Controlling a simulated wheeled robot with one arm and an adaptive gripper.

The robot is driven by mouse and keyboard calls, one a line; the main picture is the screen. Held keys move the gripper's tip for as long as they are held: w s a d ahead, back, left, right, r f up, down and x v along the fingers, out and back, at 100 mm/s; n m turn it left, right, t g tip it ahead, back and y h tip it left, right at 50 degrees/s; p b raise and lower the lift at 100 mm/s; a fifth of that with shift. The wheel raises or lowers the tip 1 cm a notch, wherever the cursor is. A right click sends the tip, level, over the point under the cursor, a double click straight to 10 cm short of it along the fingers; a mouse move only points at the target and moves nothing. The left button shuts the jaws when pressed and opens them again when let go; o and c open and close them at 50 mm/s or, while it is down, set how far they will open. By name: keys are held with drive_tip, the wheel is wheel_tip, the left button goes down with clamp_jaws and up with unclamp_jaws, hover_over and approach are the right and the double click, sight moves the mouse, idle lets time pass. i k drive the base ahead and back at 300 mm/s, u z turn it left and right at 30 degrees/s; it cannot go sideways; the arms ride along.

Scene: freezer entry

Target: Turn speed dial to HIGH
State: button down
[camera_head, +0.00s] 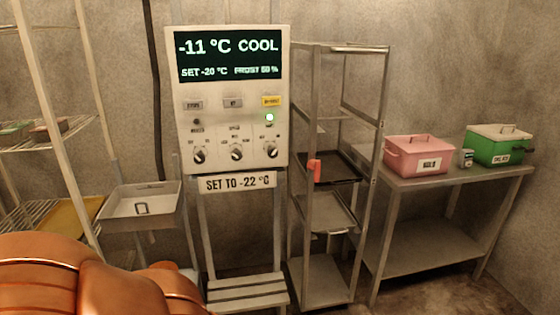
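The control panel (231,100) is a pale upright box on a stand, in the middle left of the head view. Its dark display (229,57) reads -11 °C, COOL, SET -20 °C and a frost percentage. Three dials sit in a row low on the panel: a left dial (199,155), a middle dial (236,152) and a right dial (272,149). The small label over the middle one seems to read SPEED. The marks around it are too small to read, so its setting is unclear. My gripper is not in view; only orange parts of my arm show at lower left, apart from the panel.
A green light (269,118) glows above the right dial. A sign (237,183) below reads SET TO -22 °C. A metal tray (141,205) stands left, a rack (375,145) right. A table (452,178) holds a pink box (419,147) and a green box (499,151).

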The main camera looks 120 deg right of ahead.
sight(236, 155)
drive_tip(key=z, duration=4)
drive_tip(key=k, duration=0.65)
drive_tip(key=u, duration=0.55)
drive_tip(key=i, duration=1.3)
drive_tip(key=u, duration=0.45)
